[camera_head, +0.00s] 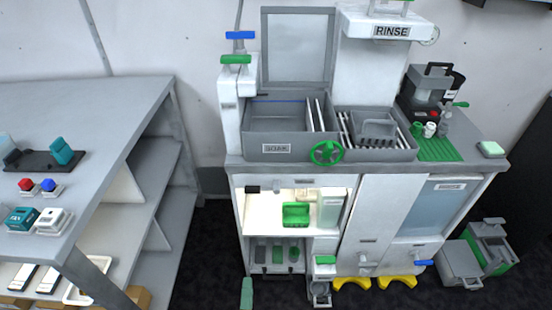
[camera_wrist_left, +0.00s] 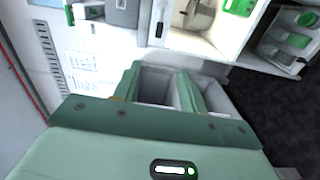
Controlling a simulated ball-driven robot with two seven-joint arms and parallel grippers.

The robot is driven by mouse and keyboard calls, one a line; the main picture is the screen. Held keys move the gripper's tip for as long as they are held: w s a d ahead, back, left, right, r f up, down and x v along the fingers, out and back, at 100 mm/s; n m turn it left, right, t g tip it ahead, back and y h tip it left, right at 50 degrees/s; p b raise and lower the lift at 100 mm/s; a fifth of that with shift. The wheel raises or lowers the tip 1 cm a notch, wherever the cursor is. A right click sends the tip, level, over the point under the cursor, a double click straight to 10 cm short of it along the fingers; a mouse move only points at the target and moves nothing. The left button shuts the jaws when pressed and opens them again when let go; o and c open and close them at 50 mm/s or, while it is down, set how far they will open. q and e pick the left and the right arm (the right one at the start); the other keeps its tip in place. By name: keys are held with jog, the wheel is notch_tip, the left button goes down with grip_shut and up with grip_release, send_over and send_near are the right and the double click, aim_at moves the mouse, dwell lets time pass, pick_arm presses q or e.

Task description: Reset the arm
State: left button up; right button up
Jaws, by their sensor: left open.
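My left gripper (camera_wrist_left: 160,82) shows in the left wrist view, with a pale green body and two green fingers standing apart. It is open, and I see nothing held between the fingers. A grey-white open bin (camera_wrist_left: 220,100) lies behind the fingers in that view; I cannot tell whether they touch it. In the head view a narrow green piece stands at the bottom edge, in front of the cabinet's left side; I cannot tell surely whether it is part of my gripper. My right gripper is in neither view.
A white cabinet (camera_head: 378,215) with a lit niche (camera_head: 263,190) and a grey sink (camera_head: 281,141) stands ahead. A grey shelf table (camera_head: 100,105) with small devices is at left. A grey and green case (camera_head: 460,258) stands on the floor at right. Dark floor lies between table and cabinet.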

pick_arm(q)
jog(key=a+f+m+g+h, duration=0.1)
jog(key=a+f+m+h, duration=0.3)
jog(key=a, duration=0.8)
jog(key=a+f+m+y, duration=0.1)
jog(key=a+m, duration=0.4)
jog(key=a, duration=0.6)
jog(key=s+a+f+m+g+y, duration=0.3)
jog(key=s+a+f+m+g, duration=0.65)
jog(key=s+a+f, duration=0.5)
jog(key=s+a+f+m+g+y, duration=0.2)
jog(key=s+a+g, duration=0.1)
jog(key=s+a, duration=0.45)
jog(key=s+a+f+m+g+y, duration=0.2)
jog(key=s+a+g+y, duration=0.1)
jog(key=s+a, duration=0.45)
jog(key=s+a+m+g, duration=0.1)
jog(key=s, duration=0.3)
jog(key=s+d+f+n+h, duration=0.1)
jog(key=d+f, duration=0.3)
jog(key=d, duration=1.3)
jog(key=s+d+f+n+h, duration=0.1)
jog(key=d+f+h, duration=0.3)
jog(key=d, duration=1.3)
jog(key=shift+s+d+f, duration=0.15)
jog(key=shift+s+d, duration=0.25)
jog(key=shift+s, duration=0.15)
